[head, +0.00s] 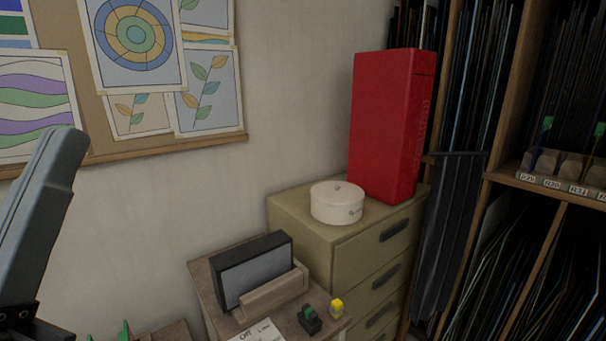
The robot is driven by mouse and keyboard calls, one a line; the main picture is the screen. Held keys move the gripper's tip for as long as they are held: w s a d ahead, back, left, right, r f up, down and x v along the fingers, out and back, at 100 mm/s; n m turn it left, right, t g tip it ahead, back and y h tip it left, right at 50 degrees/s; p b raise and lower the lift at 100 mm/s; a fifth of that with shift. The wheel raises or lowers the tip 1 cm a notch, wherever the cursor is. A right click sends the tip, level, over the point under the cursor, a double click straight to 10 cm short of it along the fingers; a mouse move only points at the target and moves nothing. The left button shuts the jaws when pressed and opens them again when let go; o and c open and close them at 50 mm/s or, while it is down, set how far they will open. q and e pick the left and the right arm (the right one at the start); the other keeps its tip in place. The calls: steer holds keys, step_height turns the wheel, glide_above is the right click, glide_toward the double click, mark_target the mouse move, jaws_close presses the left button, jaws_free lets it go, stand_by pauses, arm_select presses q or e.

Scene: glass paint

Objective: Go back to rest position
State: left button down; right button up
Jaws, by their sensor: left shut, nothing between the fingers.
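My left gripper (62,148) is at the left edge of the head view, close to the camera. Its long grey-blue fingers point up and lean slightly right, above a dark mount at the bottom left corner. The fingers are together with nothing between them. The gripper is in the air and overlaps the wall and the lower left of the pinboard in the picture. My right gripper is not in the view.
A tall red box (382,125) and a round white tin (337,203) stand on a drawer cabinet (345,240). A low stand (207,285) holds a dark-framed panel (256,275). Glass racks (500,110) fill the right. A pinboard (95,75) hangs upper left.

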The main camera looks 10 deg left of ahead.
arm_select(q)
step_height(320, 180, up, 37)
steer(key=w+p, duration=0.1)
steer(key=p, duration=3.7)
steer(key=shift+m+g+h, duration=0.3)
steer(key=shift+d, duration=0.1)
